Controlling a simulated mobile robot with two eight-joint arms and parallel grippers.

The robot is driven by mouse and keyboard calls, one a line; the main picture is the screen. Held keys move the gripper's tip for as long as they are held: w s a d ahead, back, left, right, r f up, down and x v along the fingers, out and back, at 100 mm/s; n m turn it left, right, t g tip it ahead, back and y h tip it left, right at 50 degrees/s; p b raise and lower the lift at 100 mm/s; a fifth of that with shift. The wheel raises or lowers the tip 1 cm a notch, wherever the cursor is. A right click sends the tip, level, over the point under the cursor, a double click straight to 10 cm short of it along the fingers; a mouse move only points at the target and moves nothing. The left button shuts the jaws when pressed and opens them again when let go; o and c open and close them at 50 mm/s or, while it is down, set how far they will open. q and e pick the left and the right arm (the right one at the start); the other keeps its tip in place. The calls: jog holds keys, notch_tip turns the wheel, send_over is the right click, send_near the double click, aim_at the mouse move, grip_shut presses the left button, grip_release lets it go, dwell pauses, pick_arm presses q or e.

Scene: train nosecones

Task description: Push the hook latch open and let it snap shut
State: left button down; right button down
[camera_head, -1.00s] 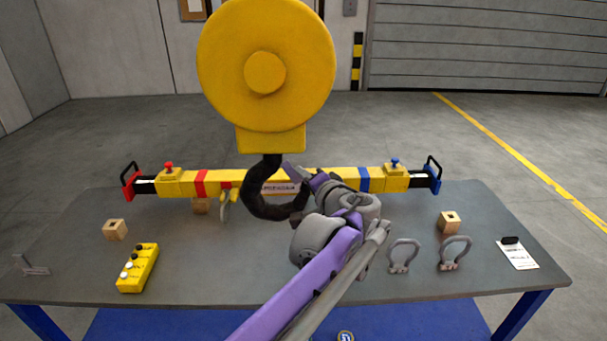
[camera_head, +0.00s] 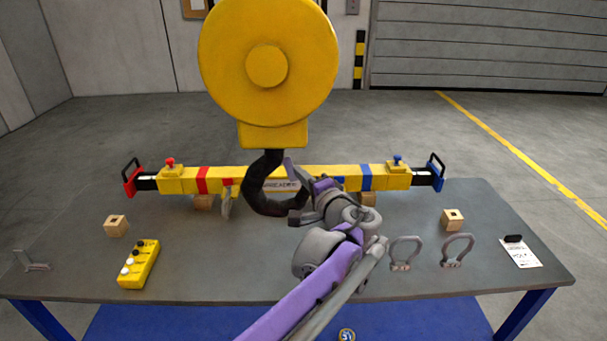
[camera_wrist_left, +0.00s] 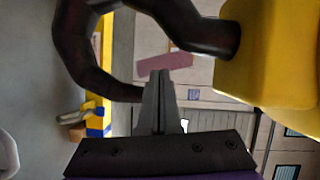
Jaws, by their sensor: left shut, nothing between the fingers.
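A black hook (camera_head: 253,190) hangs below a large yellow hoist block (camera_head: 222,62), above the table. In the left wrist view the hook (camera_wrist_left: 82,47) curves around the left and top, beside the yellow block (camera_wrist_left: 267,55). My left gripper (camera_head: 291,167) reaches in from the front right at the hook's open side. In the wrist view its fingers (camera_wrist_left: 160,78) are together and empty, overlapping the hook's opening; contact cannot be told. A reddish bar (camera_wrist_left: 165,65) lies just beyond the fingertips; I cannot tell whether it is the latch. My right gripper is not in view.
A yellow spreader beam (camera_head: 330,178) spans the table (camera_head: 200,270) behind and below the hook. A yellow control box (camera_head: 139,264) lies at left. Two shackles (camera_head: 404,253) (camera_head: 457,250), a wooden block (camera_head: 452,220) and a tag (camera_head: 520,252) are at right.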

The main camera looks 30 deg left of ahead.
pick_arm(q)
jog(key=m, duration=0.1)
jog(key=a+m+t+y+b, duration=0.1)
jog(key=m, duration=0.1)
jog(key=s+f+m, duration=0.1)
jog(key=m, duration=0.1)
jog(key=shift+a+f+t+y, duration=0.1)
jog(key=shift+a+t+y, duration=0.2)
jog(key=shift+a+y, duration=0.1)
jog(key=b+v, duration=0.1)
jog(key=v, duration=1)
jog(key=shift+s+a+f, duration=0.1)
jog(key=shift+a, duration=0.05)
